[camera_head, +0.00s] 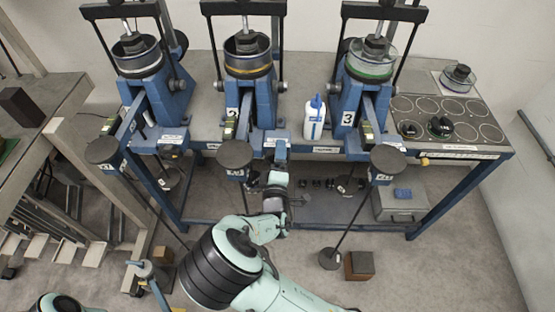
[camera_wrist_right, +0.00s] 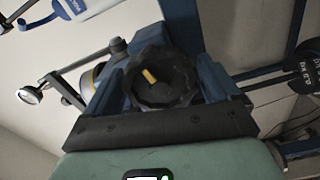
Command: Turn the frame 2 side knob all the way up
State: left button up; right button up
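Frame 2 (camera_head: 249,93) is the middle blue lever frame on the bench, with a round vessel on top and a "2" plate on its front. Its side knob (camera_wrist_right: 163,78) is dark, many-sided and has a yellow mark; it shows in the right wrist view, pointing toward the camera. My right gripper (camera_head: 281,152) is at the lower right of frame 2 in the head view. My left gripper is out of view; only a bit of that arm shows at the bottom left.
A white bottle with a blue cap (camera_head: 314,118) stands on the bench between frame 2 and frame 3 (camera_head: 364,95). A round lever weight (camera_head: 234,155) hangs close left of my right gripper. A panel with several ringed spots (camera_head: 460,125) lies at the right.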

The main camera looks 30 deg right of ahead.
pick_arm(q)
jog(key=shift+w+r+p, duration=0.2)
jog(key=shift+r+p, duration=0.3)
pick_arm(e)
jog(key=v, duration=0.6)
dwell(0.3)
jog(key=s+d+f+m+g+y+p, duration=0.15)
jog(key=s+f+g, duration=0.3)
jog(key=f, duration=0.45)
jog(key=s+f+m+g+y, duration=0.2)
jog(key=s+f+m+g, duration=0.1)
jog(key=s+f, duration=0.4)
jog(key=s+f+m+g+y+p, duration=0.15)
jog(key=s+f+g, duration=0.25)
jog(key=f, duration=0.6)
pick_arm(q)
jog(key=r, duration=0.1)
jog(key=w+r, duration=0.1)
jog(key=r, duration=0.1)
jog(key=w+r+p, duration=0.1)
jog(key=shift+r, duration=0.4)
pick_arm(e)
jog(key=s+a+f+m+g+y, duration=0.1)
jog(key=s+a+m+g+y, duration=0.3)
jog(key=s+a+m+y, duration=0.3)
jog(key=s+a+y, duration=0.1)
jog(key=s+a, duration=0.2)
jog(key=a, duration=0.1)
jog(key=shift+a+m+g, duration=0.3)
jog(key=shift+a+g, duration=0.05)
